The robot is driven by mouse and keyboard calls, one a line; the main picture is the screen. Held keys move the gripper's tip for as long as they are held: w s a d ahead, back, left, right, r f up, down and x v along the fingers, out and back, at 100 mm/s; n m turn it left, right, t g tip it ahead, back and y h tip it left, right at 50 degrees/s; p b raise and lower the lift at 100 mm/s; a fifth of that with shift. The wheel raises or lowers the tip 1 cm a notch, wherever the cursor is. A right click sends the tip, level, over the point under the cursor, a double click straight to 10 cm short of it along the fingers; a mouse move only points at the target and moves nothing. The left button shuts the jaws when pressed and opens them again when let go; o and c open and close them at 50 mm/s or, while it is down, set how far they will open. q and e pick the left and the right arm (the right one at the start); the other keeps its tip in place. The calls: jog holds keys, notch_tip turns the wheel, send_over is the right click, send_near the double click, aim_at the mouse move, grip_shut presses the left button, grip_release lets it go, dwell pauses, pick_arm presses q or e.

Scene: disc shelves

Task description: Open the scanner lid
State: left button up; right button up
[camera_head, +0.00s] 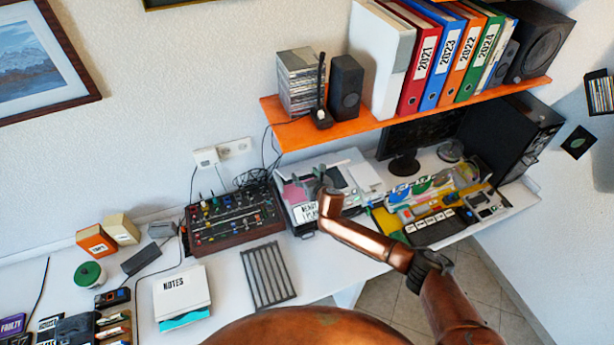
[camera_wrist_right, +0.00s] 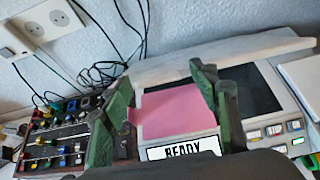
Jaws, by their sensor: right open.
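The scanner (camera_head: 303,214) is a pale flat device on the desk, right of the mixer. It also shows in the right wrist view (camera_wrist_right: 262,137), with a dark panel, small buttons and a pale raised strip along its back. A pink sheet (camera_wrist_right: 175,112) and a "READY" label (camera_wrist_right: 182,148) lie on its top. I cannot tell how far the lid stands up. My right gripper (camera_head: 312,181) is over the scanner. In the right wrist view its green fingers (camera_wrist_right: 163,88) are spread, the pink sheet showing between them, nothing held. My left gripper is out of view.
A mixer (camera_head: 232,219) with cables stands left of the scanner. An orange shelf (camera_head: 400,117) with binders and speakers hangs above and behind it. A keyboard (camera_head: 438,227) and colourful items lie to the right. A grey grille (camera_head: 267,275) and notes (camera_head: 181,292) lie in front.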

jog(key=v, duration=1.2)
jog(key=shift+c, duration=0.6)
